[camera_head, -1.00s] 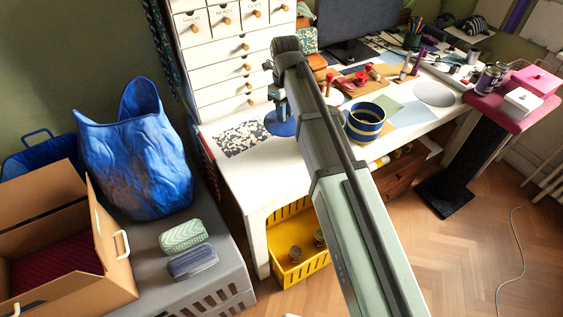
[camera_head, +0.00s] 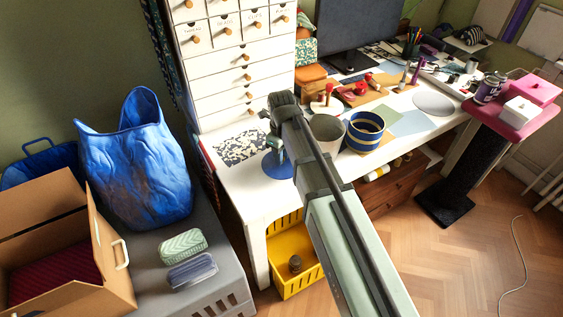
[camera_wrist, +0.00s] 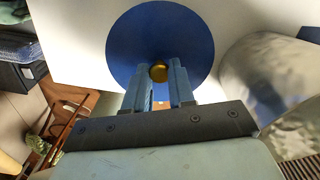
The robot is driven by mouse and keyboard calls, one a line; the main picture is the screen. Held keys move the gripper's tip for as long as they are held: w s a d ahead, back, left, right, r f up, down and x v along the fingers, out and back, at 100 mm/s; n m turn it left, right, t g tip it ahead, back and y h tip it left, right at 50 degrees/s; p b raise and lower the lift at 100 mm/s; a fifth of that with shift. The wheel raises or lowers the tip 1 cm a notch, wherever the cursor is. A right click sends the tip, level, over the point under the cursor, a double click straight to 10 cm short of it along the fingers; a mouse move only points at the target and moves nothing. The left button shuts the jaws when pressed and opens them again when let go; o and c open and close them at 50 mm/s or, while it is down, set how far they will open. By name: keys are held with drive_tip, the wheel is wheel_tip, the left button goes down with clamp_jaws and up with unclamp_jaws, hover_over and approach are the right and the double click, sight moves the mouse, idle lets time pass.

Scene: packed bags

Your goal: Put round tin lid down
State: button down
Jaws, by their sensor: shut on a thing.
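The round tin lid is a flat blue disc with a small gold knob; it fills the upper middle of the wrist view (camera_wrist: 165,30). My gripper (camera_wrist: 159,73) is shut on the knob. In the head view the lid (camera_head: 279,169) is below my gripper (camera_head: 275,145), over the front left part of the white table (camera_head: 240,181). I cannot tell whether the lid touches the table. An open round tin (camera_head: 366,128), dark blue with cream and gold bands, stands on the table to the right of my arm.
A pale open pot (camera_head: 327,130) stands between my arm and the banded tin. A patterned sheet (camera_head: 240,147) lies left of the lid. White drawers (camera_head: 240,95) stand behind. A yellow crate (camera_head: 290,257) is under the table.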

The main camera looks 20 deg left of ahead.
drive_tip(key=shift+f, duration=1.75)
drive_tip(key=shift+f, duration=0.15)
drive_tip(key=c, duration=1)
unclamp_jaws()
drive_tip(key=shift+o, duration=0.2)
wheel_tip(320, 180, up, 12)
drive_tip(key=shift+r, duration=0.15)
